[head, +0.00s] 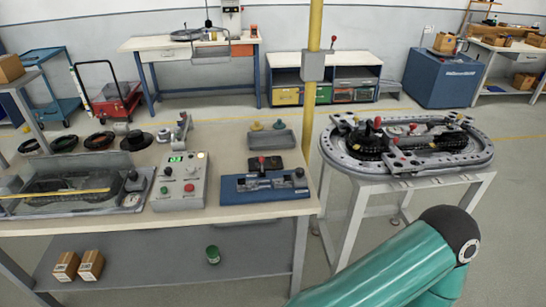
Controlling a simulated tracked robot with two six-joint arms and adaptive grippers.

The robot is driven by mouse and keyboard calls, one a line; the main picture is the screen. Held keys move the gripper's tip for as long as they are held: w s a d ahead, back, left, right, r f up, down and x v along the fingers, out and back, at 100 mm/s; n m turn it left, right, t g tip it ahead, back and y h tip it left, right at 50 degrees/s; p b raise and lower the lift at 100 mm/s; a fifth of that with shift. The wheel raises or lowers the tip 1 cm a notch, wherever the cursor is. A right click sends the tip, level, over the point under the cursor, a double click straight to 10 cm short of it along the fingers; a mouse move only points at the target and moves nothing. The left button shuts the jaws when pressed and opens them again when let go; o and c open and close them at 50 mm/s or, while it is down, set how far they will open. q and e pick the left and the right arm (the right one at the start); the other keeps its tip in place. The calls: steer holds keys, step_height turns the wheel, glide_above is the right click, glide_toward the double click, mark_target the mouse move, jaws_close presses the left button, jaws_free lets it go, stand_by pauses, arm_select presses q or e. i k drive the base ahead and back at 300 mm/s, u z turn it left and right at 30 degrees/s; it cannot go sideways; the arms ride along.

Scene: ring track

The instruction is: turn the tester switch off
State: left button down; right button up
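A grey box that looks like the tester (180,182) stands on the workbench left of the middle. Its upper face has a lit green display (176,159), a pale knob or lamp at the top right, and red and green buttons. On top at the back is a small grey lever-like part (183,126). Which part is the switch, and its position, are too small to tell. Neither gripper shows. One teal link of my arm comes in at the bottom right, apart from the bench.
Left of the tester is a grey tray unit with a clear cover (75,190); right of it, a blue fixture (265,185) with a red-knobbed lever. A yellow post (313,90) rises behind the bench's right end. A ring track (405,145) stands on a separate table at right.

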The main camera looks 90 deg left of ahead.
mark_target(168, 171)
steer(key=z, duration=0.45)
steer(key=i, duration=0.2)
steer(key=u, duration=2.6)
steer(key=i, duration=0.15)
steer(key=u, duration=2.05)
steer(key=k, duration=0.45)
steer(key=u, duration=0.35)
steer(key=i, duration=1.55)
steer(key=z, duration=0.45)
